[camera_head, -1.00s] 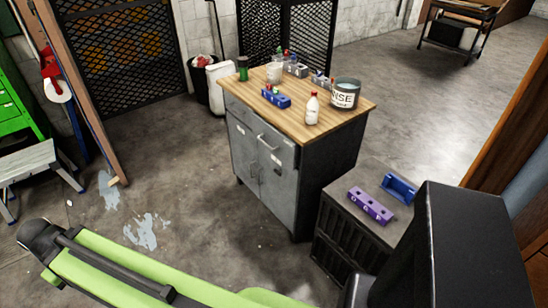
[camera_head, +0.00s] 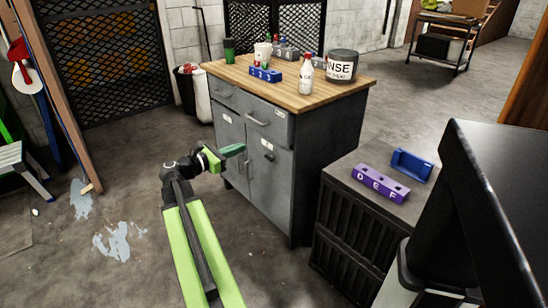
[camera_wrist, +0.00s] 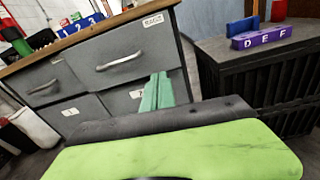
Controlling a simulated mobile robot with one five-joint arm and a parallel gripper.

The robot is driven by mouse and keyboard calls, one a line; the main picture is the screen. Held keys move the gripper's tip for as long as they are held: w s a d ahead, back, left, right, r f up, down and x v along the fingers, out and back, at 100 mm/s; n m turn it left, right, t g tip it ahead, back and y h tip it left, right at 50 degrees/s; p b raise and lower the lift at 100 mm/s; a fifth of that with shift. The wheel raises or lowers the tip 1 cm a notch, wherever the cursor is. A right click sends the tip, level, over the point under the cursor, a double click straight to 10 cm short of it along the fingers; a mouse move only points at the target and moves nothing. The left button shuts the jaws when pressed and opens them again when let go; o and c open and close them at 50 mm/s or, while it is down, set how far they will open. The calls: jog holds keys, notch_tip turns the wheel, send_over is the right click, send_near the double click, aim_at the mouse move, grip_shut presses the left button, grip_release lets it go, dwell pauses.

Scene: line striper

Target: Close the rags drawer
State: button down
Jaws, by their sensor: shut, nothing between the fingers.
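The rags drawer (camera_head: 266,120) is the right one of two top drawers in the grey cabinet. Its front, with a bar handle, appears to stand out a little from the cabinet face. In the wrist view the drawer (camera_wrist: 125,75) fills the upper middle, with a label reading RAGS at its top right. My gripper (camera_head: 240,149) is in front of the cabinet, below the drawer's handle in the head view. Its teal fingers (camera_wrist: 160,78) are together and empty, overlapping the drawer's lower right in the wrist view. I cannot tell whether they touch it.
The wooden worktop (camera_head: 310,96) holds a white bottle (camera_head: 306,75), a dark tub (camera_head: 342,66), a blue numbered block (camera_head: 265,74) and cups. A dark crate (camera_head: 345,225) with a purple lettered block (camera_head: 380,184) stands to the right. Floor is open at left.

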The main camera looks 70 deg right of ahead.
jog(key=s+d, duration=0.1)
jog(key=s, duration=0.1)
jog(key=g, duration=0.1)
send_near(280, 130)
jog(key=shift+n, duration=0.3)
jog(key=x, duration=0.7)
jog(key=shift+f, duration=0.1)
